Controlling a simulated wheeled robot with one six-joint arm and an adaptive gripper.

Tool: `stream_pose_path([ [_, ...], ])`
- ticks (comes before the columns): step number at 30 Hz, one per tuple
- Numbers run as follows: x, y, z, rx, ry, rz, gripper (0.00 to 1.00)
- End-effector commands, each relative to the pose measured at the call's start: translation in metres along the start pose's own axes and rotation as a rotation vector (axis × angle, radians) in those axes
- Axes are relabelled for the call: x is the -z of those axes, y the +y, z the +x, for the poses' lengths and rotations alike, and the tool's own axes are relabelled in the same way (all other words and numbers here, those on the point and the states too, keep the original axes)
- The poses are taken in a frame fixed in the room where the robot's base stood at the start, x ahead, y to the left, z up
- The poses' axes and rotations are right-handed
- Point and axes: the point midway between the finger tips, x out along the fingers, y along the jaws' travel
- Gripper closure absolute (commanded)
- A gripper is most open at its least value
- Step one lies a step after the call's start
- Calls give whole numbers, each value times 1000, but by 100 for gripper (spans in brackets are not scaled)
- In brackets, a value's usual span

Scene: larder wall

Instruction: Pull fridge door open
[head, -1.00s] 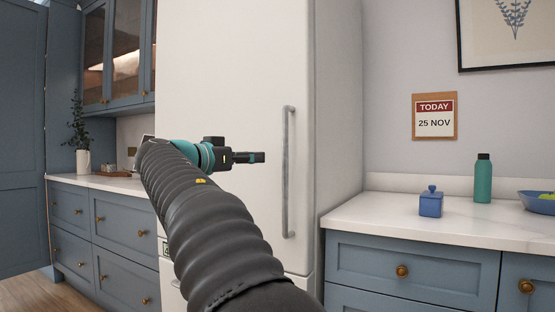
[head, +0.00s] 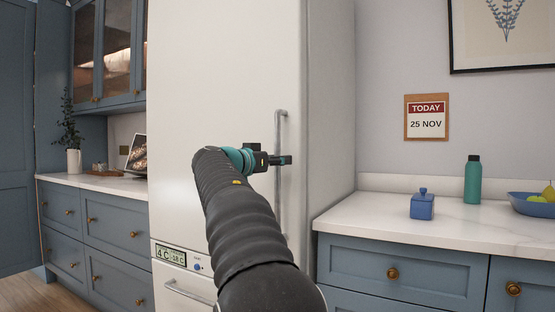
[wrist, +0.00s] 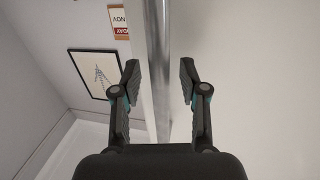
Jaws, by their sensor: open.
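The white fridge door (head: 215,80) stands shut in the head view. Its long grey vertical handle (head: 281,210) is near the door's right edge. My gripper (head: 287,160) is at the handle, at about its middle height, and hides a short part of it. In the wrist view, the handle (wrist: 157,40) runs between the two spread fingers of my gripper (wrist: 159,78). There is a gap on each side, narrower toward the left finger. I see no finger closed on the handle.
Below the door are a display panel (head: 170,255) and a lower handle (head: 190,293). A counter (head: 375,222) on the right holds a blue jar (head: 422,205), a teal bottle (head: 473,180) and a fruit bowl (head: 535,206). Another counter (head: 110,184) is on the left.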

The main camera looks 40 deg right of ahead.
Motion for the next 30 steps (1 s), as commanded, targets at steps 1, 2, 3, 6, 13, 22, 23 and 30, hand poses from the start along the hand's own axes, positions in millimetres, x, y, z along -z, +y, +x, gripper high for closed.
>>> stream_pose_path([
  [1,0,0,1,0,0,0,57],
  [2,0,0,1,0,0,0,57],
  [3,0,0,1,0,0,0,57],
  [6,0,0,1,0,0,0,57],
  [13,0,0,1,0,0,-1,99],
  [22,-1,0,0,-1,0,-1,100],
  [23,-1,0,0,-1,0,0,100],
  [30,-3,7,-15,-17,2,0,100],
])
